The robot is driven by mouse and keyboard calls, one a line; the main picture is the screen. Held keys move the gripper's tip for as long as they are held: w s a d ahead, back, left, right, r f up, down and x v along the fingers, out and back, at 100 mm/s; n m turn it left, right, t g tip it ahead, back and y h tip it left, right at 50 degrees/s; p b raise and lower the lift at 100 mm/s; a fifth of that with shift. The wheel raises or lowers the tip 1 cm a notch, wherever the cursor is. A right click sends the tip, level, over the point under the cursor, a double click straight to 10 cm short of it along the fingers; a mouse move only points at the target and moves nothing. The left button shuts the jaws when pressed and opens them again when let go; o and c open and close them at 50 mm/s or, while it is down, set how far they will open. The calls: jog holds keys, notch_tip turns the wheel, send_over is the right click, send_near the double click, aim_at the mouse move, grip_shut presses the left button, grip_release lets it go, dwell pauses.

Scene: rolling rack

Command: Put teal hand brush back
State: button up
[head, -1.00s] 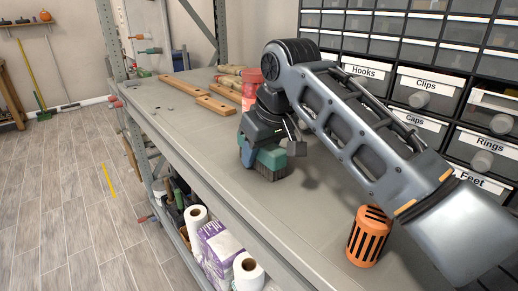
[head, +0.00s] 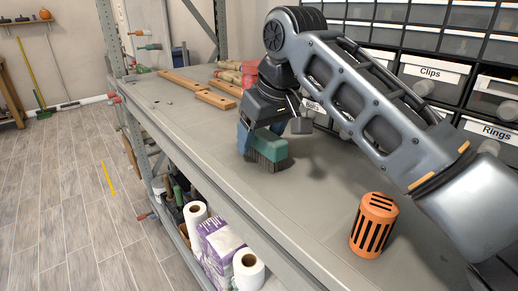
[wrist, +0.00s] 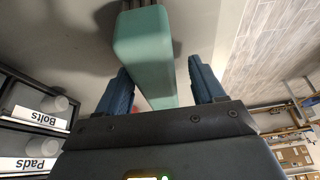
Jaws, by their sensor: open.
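The teal hand brush (head: 270,145) stands bristles down on the grey rack top, with its dark bristles (head: 270,165) facing the floor side. My gripper (head: 250,138) is at the brush, its blue fingers partly hidden behind it and by my wrist. In the wrist view, the brush's teal body (wrist: 143,45) and narrower handle lie between the two blue fingers of my gripper (wrist: 159,75). The fingers are open, with a clear gap on the right side of the handle and a smaller one on the left. Whether the bristles touch the surface is hard to tell.
An orange slotted cylinder (head: 374,225) stands on the rack top to the right, near my arm. Labelled drawers (head: 432,80) line the right side. Paper rolls (head: 249,270) stand on the lower shelf.

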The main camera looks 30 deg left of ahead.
aim_at(270, 133)
jog(key=v, duration=0.4)
jog(key=w+v, duration=0.1)
jog(key=v, duration=0.1)
jog(key=shift+r, duration=0.3)
